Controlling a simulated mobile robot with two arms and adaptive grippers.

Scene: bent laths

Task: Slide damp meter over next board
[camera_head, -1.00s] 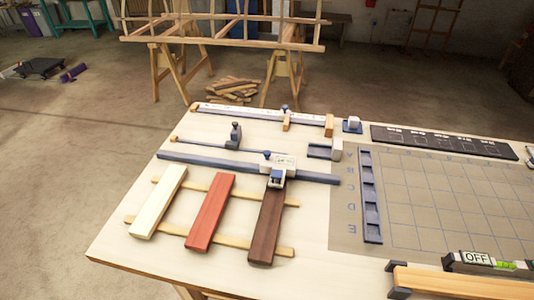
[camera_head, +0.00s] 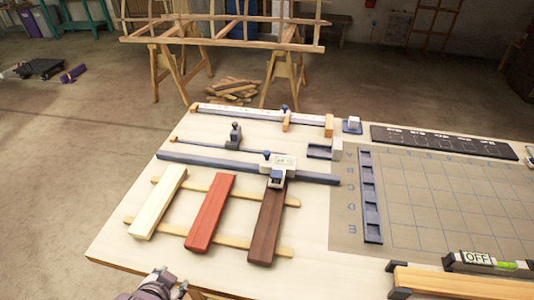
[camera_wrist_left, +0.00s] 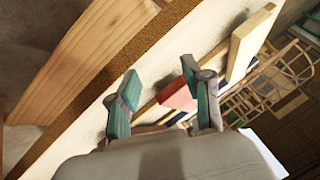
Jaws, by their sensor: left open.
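The damp meter (camera_head: 281,164) is a white block with a blue knob and a small display. It sits on the dark blue rail (camera_head: 215,166), at the far end of the dark brown board (camera_head: 267,226). A red board (camera_head: 211,213) lies in the middle and a pale board (camera_head: 158,202) at the left, all on two thin battens. My left gripper (camera_head: 172,284) is at the table's front edge, short of the boards, touching nothing. In the left wrist view the gripper (camera_wrist_left: 158,96) is open and empty, with the red board (camera_wrist_left: 178,94) beyond its fingers. My right gripper is not in view.
A long ruler-like slide (camera_head: 262,116) and a small dark clamp (camera_head: 234,136) lie behind the rail. A gridded mat (camera_head: 430,195) with a blue tray strip (camera_head: 369,195) is at the right.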

